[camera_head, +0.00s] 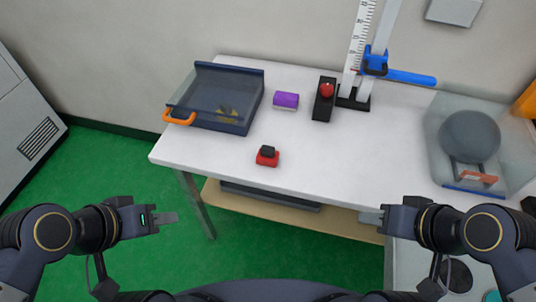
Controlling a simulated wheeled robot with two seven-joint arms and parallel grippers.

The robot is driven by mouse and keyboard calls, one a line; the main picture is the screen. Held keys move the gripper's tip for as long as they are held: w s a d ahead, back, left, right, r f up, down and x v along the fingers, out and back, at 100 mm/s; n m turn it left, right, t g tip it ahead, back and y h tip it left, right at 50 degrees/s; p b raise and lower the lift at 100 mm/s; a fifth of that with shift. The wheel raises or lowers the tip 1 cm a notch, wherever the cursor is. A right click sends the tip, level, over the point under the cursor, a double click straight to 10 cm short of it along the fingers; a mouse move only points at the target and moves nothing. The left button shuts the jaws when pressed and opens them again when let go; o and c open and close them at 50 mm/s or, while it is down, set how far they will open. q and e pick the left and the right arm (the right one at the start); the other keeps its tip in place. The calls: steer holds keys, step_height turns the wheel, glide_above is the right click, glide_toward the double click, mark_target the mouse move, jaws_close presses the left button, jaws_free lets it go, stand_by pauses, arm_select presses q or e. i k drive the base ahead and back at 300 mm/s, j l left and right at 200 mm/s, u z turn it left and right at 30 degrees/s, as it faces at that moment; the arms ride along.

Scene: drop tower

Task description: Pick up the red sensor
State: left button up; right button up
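The red sensor (268,161) sits on the white table (330,155), near its front edge and left of the middle. It is a small red block with a black top. My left gripper (168,218) is in front of the table's left end, apart from the sensor and to its lower left. My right gripper (370,218) is in front of the table edge, to the sensor's lower right. Neither gripper touches anything I can see. The fingers are seen from the side, so their gap cannot be made out.
A dark blue tray with an orange handle (180,118) stands at the table's left. A purple block (286,100) and a black box with a red button (324,100) are behind the sensor. A ruler tower (362,40) stands behind. A clear case (455,180) holds a grey ball (469,136).

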mark_target(267, 155)
steer(key=i+j+z, duration=0.2)
steer(key=j+z, duration=0.2)
steer(key=j, duration=0.4)
steer(key=i+j+z, duration=0.1)
steer(key=j+z, duration=0.25)
steer(key=j, duration=0.45)
steer(key=j+z, duration=0.4)
steer(key=j, duration=0.45)
